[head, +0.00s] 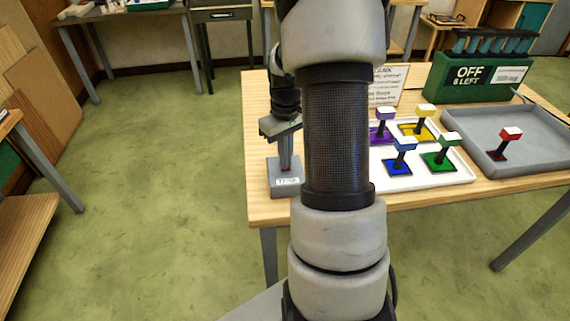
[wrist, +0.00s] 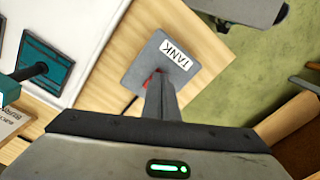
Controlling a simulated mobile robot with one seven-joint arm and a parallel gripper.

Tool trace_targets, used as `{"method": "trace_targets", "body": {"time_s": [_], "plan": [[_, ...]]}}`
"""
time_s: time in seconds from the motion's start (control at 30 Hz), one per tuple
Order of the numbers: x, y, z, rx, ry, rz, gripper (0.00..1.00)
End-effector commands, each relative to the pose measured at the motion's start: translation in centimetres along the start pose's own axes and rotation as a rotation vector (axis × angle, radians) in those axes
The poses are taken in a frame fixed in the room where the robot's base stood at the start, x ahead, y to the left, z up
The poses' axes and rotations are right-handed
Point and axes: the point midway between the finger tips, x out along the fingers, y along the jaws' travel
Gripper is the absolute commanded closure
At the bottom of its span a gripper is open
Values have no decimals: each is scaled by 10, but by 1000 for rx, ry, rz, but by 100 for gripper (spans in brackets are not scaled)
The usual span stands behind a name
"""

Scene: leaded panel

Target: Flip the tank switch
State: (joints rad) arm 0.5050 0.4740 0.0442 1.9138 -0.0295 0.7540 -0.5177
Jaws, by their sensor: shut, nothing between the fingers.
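The tank switch (head: 284,184) is a grey box with a white label at the left end of the wooden table; in the wrist view its TANK label (wrist: 176,55) is readable. A small red part (wrist: 149,82) shows on the box beside my fingertips. My gripper (head: 289,168) points down over the box with its fingers together and nothing between them. In the wrist view the fingertips (wrist: 159,82) overlap the red part and hide some of it; I cannot tell whether they touch it.
On the table (head: 258,116), a white tray (head: 431,183) holds purple, yellow, blue and green levers. A grey tray (head: 538,163) with a red lever (head: 509,140) lies to the right. A green box (head: 470,83) reads OFF, 6 LEFT. My arm hides the table's middle.

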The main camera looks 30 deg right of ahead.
Motion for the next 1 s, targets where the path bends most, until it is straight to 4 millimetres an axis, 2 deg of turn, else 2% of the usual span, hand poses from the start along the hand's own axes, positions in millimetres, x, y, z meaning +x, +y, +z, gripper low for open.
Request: {"method": "trace_targets", "body": {"time_s": [0.3, 0.47, 1.0], "plan": [[6, 0, 0, 0, 0, 0, 100], [3, 0, 0, 0, -1, 0, 100], [-40, 0, 0, 0, 1, 0, 100]]}}
